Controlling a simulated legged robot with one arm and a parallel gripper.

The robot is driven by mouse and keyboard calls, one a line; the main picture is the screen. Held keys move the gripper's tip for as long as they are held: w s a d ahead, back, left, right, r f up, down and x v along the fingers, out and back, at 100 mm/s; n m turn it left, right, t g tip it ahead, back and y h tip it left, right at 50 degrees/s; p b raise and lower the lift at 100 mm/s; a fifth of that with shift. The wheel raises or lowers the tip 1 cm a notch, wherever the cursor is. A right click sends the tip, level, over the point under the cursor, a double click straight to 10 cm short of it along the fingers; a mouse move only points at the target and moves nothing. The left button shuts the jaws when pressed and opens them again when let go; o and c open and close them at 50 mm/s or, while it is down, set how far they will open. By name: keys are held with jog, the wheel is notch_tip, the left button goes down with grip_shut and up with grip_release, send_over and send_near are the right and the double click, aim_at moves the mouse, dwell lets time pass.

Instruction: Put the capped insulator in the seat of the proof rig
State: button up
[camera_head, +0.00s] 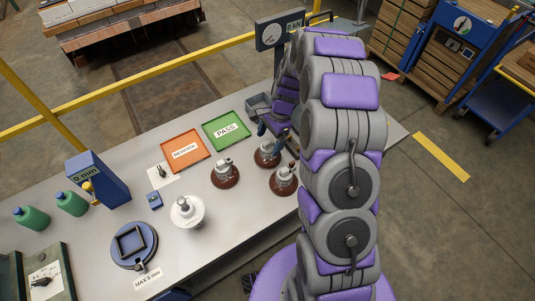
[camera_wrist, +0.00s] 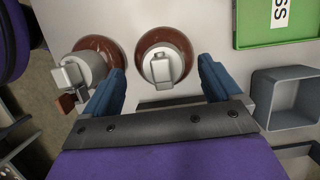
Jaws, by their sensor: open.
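Three brown insulators with grey metal caps stand upright on the bench: a left one (camera_head: 225,177), a rear one (camera_head: 267,155) and a right one (camera_head: 285,181). A white insulator (camera_head: 188,212) with a metal top stands nearer. In the wrist view my gripper (camera_wrist: 161,68) is open and empty, its blue fingers spread to either side of one brown insulator (camera_wrist: 162,42); contact is not visible. Another brown insulator (camera_wrist: 98,47) is outside the left finger. A round blue base (camera_head: 134,246) has a square frame on top, empty. I cannot tell which fixture is the proof rig.
An orange REWORK tray (camera_head: 184,148), a green PASS tray (camera_head: 227,130) and a grey bin (camera_head: 258,106) lie behind the insulators. A blue "0 mm" gauge (camera_head: 97,180) and green bottles (camera_head: 72,203) stand at left. A dial gauge (camera_head: 273,33) stands at the back, partly behind my arm.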

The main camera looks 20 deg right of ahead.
aim_at(266, 147)
jog(key=x, duration=0.2)
jog(key=b+x, duration=0.1)
jog(key=x, duration=0.1)
jog(key=shift+w+f, duration=0.15)
jog(key=shift+f, duration=0.25)
jog(key=shift+r, duration=0.1)
jog(key=shift+c, duration=0.3)
grip_shut()
